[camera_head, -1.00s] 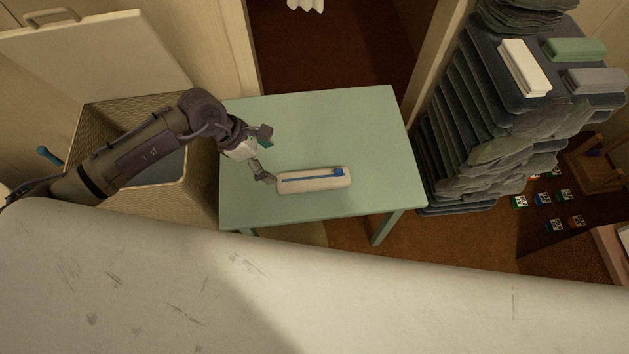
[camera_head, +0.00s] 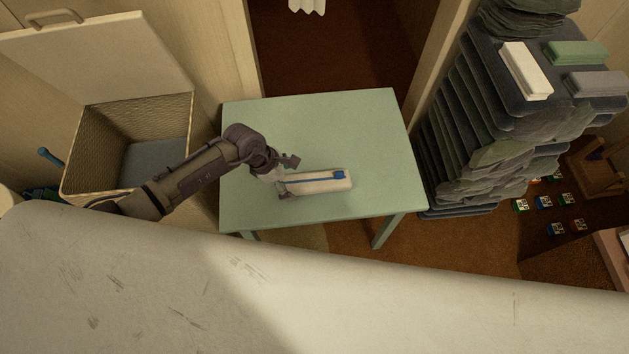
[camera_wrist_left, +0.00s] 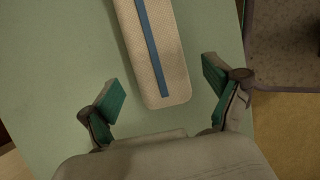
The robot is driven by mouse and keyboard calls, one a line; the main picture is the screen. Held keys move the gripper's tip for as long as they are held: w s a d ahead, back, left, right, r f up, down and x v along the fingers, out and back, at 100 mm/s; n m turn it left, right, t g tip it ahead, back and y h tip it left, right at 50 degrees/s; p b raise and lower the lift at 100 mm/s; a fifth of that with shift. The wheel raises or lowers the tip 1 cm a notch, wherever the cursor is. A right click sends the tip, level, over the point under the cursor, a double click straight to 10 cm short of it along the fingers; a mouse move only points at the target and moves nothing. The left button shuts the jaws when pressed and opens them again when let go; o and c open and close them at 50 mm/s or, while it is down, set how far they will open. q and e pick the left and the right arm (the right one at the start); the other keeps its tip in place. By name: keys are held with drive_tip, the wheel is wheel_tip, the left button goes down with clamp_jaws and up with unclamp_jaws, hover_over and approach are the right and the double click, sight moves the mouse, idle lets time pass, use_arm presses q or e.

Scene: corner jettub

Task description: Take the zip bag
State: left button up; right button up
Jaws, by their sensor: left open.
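The zip bag (camera_head: 325,183) looks like a long pale pouch with a blue zip strip and a blue slider at its right end. It lies flat on the green table (camera_head: 370,125). My left gripper (camera_head: 287,176) is at the bag's left end, open, with one finger on the far side and one near the front edge. In the left wrist view the bag (camera_wrist_left: 172,70) reaches in between the two green-padded fingertips of the gripper (camera_wrist_left: 160,95), with gaps on both sides. My right gripper is not in view.
An open wicker hamper (camera_head: 90,150) with its lid up stands left of the table. A tall stack of dark folded cloths (camera_head: 480,130) stands to the right. A large pale surface (camera_head: 200,290) fills the foreground. The table's far half is clear.

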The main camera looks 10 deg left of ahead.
use_arm(q)
drive_tip(key=shift+d+f, duration=0.2)
drive_tip(key=shift+f, duration=0.35)
drive_tip(key=shift+r, duration=0.1)
drive_tip(key=c, duration=1.5)
